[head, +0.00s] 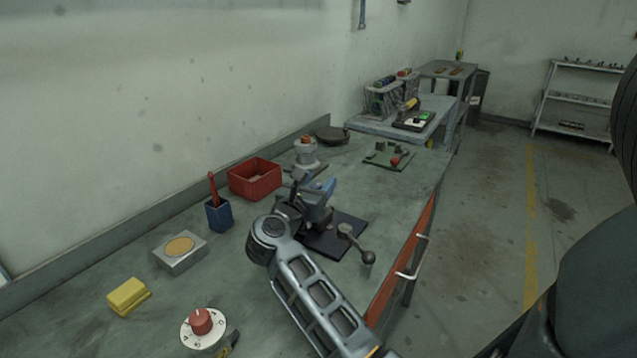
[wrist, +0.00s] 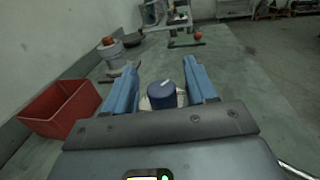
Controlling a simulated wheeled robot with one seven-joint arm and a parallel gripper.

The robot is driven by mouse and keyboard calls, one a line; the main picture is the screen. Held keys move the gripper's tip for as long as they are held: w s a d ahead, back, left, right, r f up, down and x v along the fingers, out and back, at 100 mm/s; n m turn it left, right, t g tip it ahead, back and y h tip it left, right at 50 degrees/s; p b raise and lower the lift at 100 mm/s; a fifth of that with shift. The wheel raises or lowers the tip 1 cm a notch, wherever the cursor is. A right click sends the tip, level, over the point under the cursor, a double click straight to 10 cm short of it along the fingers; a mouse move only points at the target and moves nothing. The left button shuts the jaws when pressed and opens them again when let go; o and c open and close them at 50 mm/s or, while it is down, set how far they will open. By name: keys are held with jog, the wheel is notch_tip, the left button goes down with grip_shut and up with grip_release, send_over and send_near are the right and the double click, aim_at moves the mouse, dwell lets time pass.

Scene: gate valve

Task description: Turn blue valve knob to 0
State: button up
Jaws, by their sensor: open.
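The blue valve knob (wrist: 162,96) shows in the wrist view as a round cap with a white mark on its top. A pale dial (wrist: 181,99) shows around it, but its numbers are hidden or too small to read. My gripper (wrist: 160,66) is open, with one blue finger on each side of the knob. The fingers appear apart from the knob; whether either touches it I cannot tell. In the head view my gripper (head: 322,190) hangs over the bench, and the blue knob cannot be made out behind it.
A red-knobbed dial (head: 201,322), yellow block (head: 128,295), blue cup (head: 219,214) and red bin (head: 255,179) stand on the bench (head: 95,335). An orange-topped grey fitting (head: 306,153) is beyond the bin. A ball-ended lever (head: 367,256) sits near the bench edge, right of my gripper.

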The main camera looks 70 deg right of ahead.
jog(key=a, duration=0.2)
jog(key=a+b, duration=0.1)
jog(key=a, duration=0.3)
jog(key=shift+w+a, duration=0.25)
jog(key=shift+a, duration=0.1)
jog(key=s+a+r+n+t+y, duration=0.1)
jog(key=s+a+n+t+y, duration=0.3)
jog(key=a+n+t, duration=0.95)
jog(key=s+a+n+t+y, duration=0.2)
jog(key=s+a+n+t, duration=0.45)
jog(key=n, duration=1.35)
jog(key=s+a+f+n+g+y, duration=0.4)
jog(key=s+a+n+y, duration=0.8)
jog(key=n, duration=0.9)
jog(key=shift+a+f, duration=0.6)
jog(key=shift+a, duration=0.05)
